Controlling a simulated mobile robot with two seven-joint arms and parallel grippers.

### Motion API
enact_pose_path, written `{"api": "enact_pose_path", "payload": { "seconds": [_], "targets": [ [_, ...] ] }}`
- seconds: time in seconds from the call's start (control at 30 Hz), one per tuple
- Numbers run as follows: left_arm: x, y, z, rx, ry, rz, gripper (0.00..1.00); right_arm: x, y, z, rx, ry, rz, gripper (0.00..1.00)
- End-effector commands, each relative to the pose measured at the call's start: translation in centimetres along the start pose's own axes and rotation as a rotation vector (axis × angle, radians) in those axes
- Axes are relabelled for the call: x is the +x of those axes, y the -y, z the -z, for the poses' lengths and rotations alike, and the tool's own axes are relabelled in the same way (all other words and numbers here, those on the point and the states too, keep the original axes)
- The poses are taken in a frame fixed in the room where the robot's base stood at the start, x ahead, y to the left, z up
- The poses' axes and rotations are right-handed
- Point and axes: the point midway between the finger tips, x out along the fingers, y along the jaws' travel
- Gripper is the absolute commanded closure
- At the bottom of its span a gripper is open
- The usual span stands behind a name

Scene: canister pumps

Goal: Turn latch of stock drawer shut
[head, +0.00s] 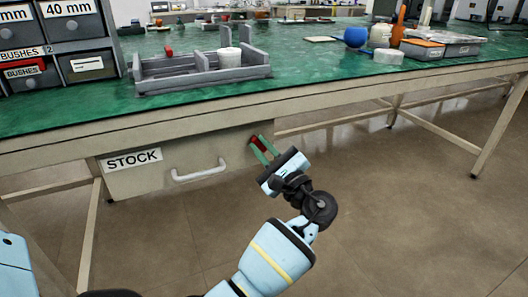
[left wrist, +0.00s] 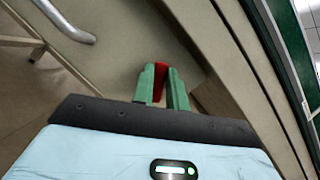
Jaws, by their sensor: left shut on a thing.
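The stock drawer (head: 135,180) hangs under the green bench, with a STOCK label on its front and a pale bar handle (head: 200,171). Its front looks flush with the bench frame. A red latch (head: 258,142) sits at the drawer's upper right corner; it also shows in the left wrist view (left wrist: 160,72). My left gripper (head: 264,146) is at the latch, its green fingers shut on it, one on each side. In the left wrist view the fingers (left wrist: 161,85) hide part of the latch, and its exact angle is hard to tell. My right gripper is not in view.
The green bench top (head: 320,75) is above the drawer, with a grey tray (head: 200,83) near its front edge. Small storage drawers (head: 60,55) stand at the left. A bench leg (head: 497,130) is at the right. The floor right of my arm is clear.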

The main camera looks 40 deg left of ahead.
Motion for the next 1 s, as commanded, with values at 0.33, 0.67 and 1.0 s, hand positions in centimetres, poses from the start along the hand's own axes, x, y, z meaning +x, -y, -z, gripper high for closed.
{"api": "enact_pose_path", "payload": {
  "seconds": [0.33, 0.67, 1.0],
  "targets": [
    [0.0, 0.0, 0.0, -0.307, 0.0, -0.128, 1.0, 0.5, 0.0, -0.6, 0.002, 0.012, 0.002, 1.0],
    [0.0, -0.1, 0.0, -0.586, 0.0, -0.244, 1.0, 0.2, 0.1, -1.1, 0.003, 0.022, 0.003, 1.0],
    [0.0, -0.2, 0.0, -0.792, 0.001, -0.329, 1.0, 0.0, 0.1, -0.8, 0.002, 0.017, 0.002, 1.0]
  ]
}}
